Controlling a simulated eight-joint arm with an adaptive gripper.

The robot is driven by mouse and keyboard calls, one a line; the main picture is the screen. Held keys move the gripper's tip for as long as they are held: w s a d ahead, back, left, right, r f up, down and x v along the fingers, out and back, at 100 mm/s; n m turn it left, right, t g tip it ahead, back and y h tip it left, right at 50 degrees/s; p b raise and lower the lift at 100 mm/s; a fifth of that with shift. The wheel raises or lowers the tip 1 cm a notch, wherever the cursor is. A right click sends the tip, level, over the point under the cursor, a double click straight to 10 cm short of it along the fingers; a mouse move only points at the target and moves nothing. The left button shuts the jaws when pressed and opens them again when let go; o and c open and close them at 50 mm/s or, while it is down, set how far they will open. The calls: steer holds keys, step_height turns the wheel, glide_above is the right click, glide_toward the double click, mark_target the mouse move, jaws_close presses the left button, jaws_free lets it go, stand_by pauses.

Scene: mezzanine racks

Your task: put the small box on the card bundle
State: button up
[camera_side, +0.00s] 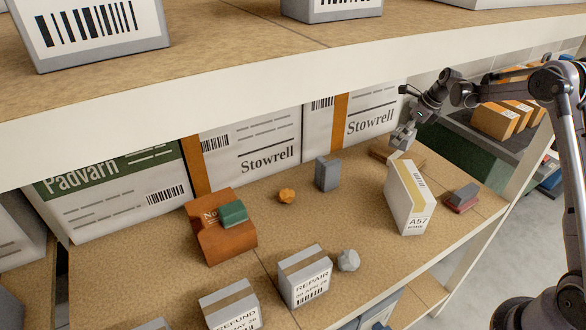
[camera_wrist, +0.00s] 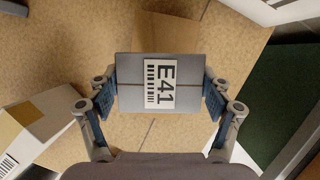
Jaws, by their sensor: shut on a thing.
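The small box (camera_wrist: 130,85) is grey with a white label reading E41, and it sits between the two fingers of my gripper (camera_wrist: 160,98) in the wrist view. The fingers are shut on its left and right sides. In the side view my gripper (camera_side: 404,136) is above the far right part of the shelf, and the box is hard to tell from the fingers. A flat brown piece, seemingly the card bundle (camera_side: 380,151), lies on the shelf below my gripper. In the wrist view the card bundle (camera_wrist: 170,32) shows beyond the held box, which hides part of it.
A white A57 box (camera_side: 411,205) stands close to the bundle, nearer the camera. A grey block (camera_side: 327,174), an orange lump (camera_side: 286,196) and a red-and-grey stack (camera_side: 462,198) are nearby. Large Stowrell cartons (camera_side: 250,158) line the back; the upper shelf edge (camera_side: 250,95) hangs above.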

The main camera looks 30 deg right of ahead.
mark_target(413, 134)
steer(key=shift+f, duration=1.9)
steer(key=shift+f, duration=0.15)
steer(key=o, duration=1.1)
steer(key=shift+o, duration=0.2)
steer(key=v, duration=0.8)
steer(key=shift+w, duration=0.1)
